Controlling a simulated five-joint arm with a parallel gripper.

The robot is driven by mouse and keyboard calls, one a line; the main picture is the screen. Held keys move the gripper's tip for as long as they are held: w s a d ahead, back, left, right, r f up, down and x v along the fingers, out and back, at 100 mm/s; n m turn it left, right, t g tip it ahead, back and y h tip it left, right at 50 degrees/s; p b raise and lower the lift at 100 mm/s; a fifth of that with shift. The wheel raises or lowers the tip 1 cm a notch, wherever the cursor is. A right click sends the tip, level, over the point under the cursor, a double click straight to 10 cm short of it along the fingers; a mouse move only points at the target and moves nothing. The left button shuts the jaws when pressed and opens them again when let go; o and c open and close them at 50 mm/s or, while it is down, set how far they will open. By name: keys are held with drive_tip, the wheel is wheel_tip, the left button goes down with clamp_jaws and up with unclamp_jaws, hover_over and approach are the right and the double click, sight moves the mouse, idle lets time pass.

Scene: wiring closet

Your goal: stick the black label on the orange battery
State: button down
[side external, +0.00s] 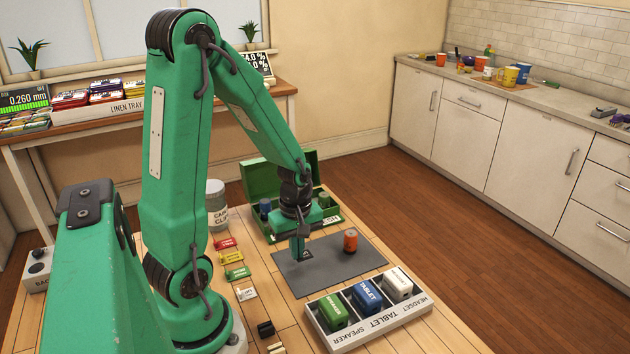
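The orange battery (350,241) stands upright on the dark grey mat (320,277), toward the mat's right side. My gripper (299,256) points down over the left part of the mat, to the left of the battery and apart from it. A small dark patch shows at its fingertips; I cannot tell whether it is the black label or part of the gripper. The fingers are too small in view to tell whether they are open or shut. I cannot make out a black label for certain anywhere else.
Red (225,243), yellow (231,257), green (238,273) and white tags lie left of the mat. A labelled tray (378,330) with three chargers stands in front. An open green box (262,182) and a jar (216,203) stand behind. Black pieces (265,328) lie near the front.

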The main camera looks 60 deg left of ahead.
drive_tip(key=shift+r, duration=2.45)
drive_tip(key=shift+w, duration=0.1)
wheel_tip(320, 180, up, 8)
drive_tip(key=f, duration=0.1)
hover_over(346, 235)
drive_tip(key=shift+r, duration=0.25)
drive_tip(key=shift+f, duration=0.1)
drive_tip(key=shift+f, duration=4.5)
drive_tip(key=shift+f, duration=0.45)
drive_tip(key=c, duration=1.6)
unclamp_jaws()
drive_tip(key=shift+f, duration=0.1)
